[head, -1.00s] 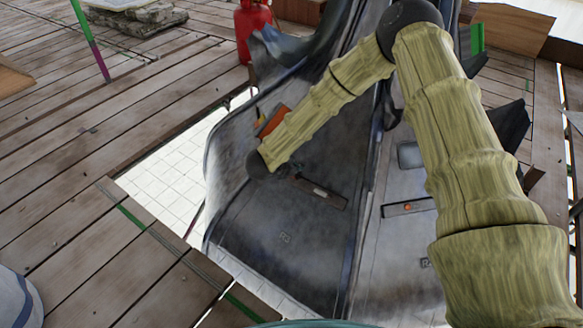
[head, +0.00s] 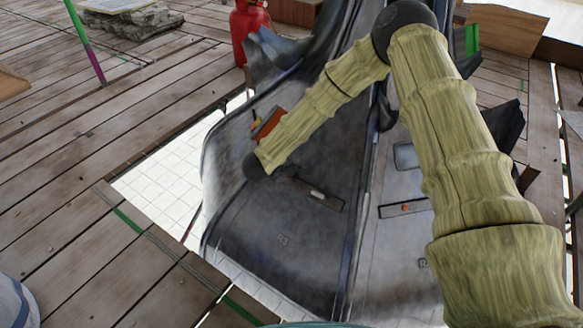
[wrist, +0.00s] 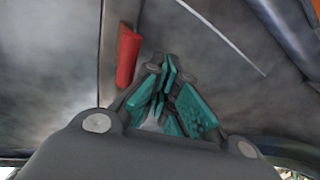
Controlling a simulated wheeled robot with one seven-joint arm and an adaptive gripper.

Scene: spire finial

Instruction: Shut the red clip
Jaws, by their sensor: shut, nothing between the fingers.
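The red clip (head: 268,123) sits on the dark grey finial panel (head: 300,250), near its left edge, partly behind my forearm. A small yellow bit shows beside it. In the wrist view the red clip (wrist: 128,55) is a short red bar just left of my gripper (wrist: 167,75). The gripper's teal finger pads are together with nothing between them. Whether the fingers touch the clip I cannot tell. In the head view my wrist is a dark joint below the clip, and the fingers are not clearly visible. Whether the clip stands open is unclear.
A brown strip with a white piece (head: 318,194) and another with an orange knob (head: 405,208) lie on the panels. A red gas cylinder (head: 247,30) stands behind. Wooden planks surround a white tiled opening (head: 160,185) on the left.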

